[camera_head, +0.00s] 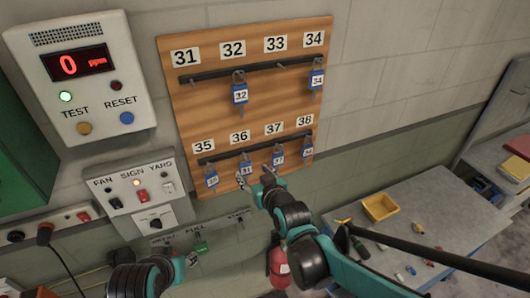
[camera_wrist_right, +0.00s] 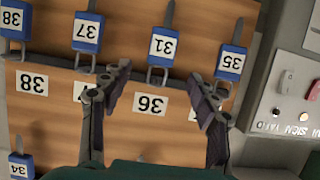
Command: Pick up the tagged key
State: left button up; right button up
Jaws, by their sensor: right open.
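Blue-tagged keys hang from two black rails on the wooden board (camera_head: 205,115). The key tagged 31 (camera_head: 246,170) hangs under label 36; it also shows in the right wrist view (camera_wrist_right: 162,46). Keys tagged 35 (camera_head: 212,180), 37 (camera_head: 279,158) and 38 (camera_head: 308,151) hang along the same lower rail. Keys 32 (camera_head: 240,94) and 34 (camera_head: 317,80) hang on the upper rail. My right gripper (camera_head: 259,181) is open and empty, close before the lower rail; in the right wrist view its fingertips stand apart, either side of key 31's line.
A gas meter box (camera_head: 80,70) and a switch panel (camera_head: 135,185) are on the wall left of the board. A red extinguisher (camera_head: 279,268) stands below. A workbench (camera_head: 440,215) with a yellow bin (camera_head: 380,207) and loose tools is at right.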

aim_at(246, 163)
jog(key=x, duration=0.7)
jog(key=shift+w+r, duration=0.3)
jog(key=shift+w+a+f, duration=0.15)
jog(key=shift+w+a, duration=0.1)
jog(key=shift+w, duration=0.1)
jog(key=shift+s+d, duration=0.1)
jog(key=shift+s, duration=0.05)
jog(key=shift+c, duration=0.3)
jog(key=c, duration=1.2)
